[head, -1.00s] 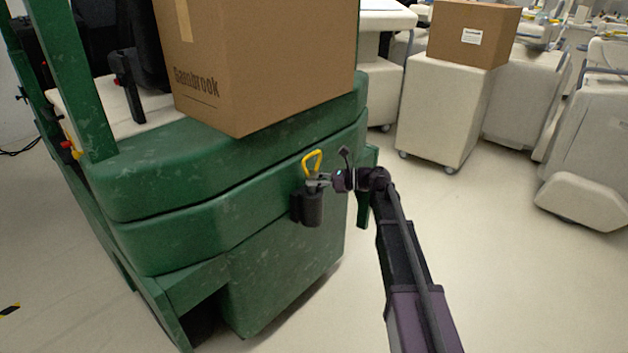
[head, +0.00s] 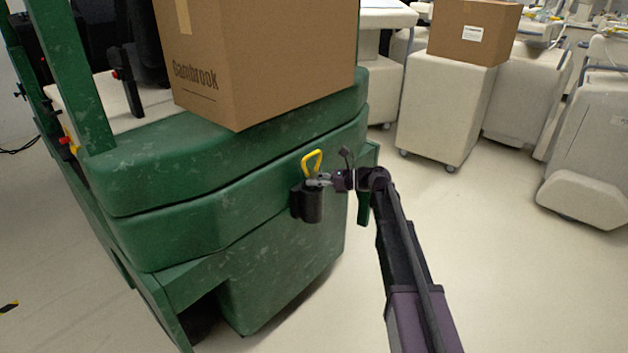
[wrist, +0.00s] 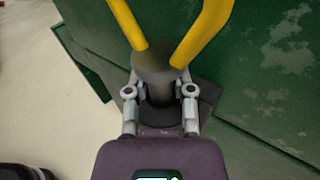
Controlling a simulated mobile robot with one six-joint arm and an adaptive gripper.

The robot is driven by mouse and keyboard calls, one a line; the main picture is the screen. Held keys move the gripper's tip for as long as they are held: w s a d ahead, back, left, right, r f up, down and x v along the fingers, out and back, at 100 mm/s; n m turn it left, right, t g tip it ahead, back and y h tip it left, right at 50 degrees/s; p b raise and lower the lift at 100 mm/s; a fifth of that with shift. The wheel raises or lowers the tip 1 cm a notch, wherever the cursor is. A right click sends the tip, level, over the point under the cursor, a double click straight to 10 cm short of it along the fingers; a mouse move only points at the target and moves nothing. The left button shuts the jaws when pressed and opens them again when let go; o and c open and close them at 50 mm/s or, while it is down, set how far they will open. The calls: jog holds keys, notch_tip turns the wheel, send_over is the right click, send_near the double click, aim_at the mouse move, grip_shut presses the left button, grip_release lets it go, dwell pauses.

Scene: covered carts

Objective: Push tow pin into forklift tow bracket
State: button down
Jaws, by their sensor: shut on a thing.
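The tow pin (head: 312,162) has a yellow loop handle, which also shows at the top of the wrist view (wrist: 192,45) above a dark grey collar. The dark tow bracket (head: 311,207) is fixed to the green forklift's rear. My gripper (head: 318,181) is shut on the pin just below the yellow loop, and its fingers flank the pin in the wrist view (wrist: 160,95). The pin stands about upright, directly over the bracket. Its lower end is hidden, so I cannot tell how deep it sits.
The green forklift (head: 270,270) fills the left and centre. A large cardboard box (head: 260,60) rests on top of it. White covered carts (head: 445,110) stand behind at the right, one bearing a smaller box (head: 472,30). The floor (head: 510,290) at right is clear.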

jog(key=shift+f+b, duration=1)
jog(key=shift+c, duration=2)
grip_release()
jog(key=shift+s, duration=0.1)
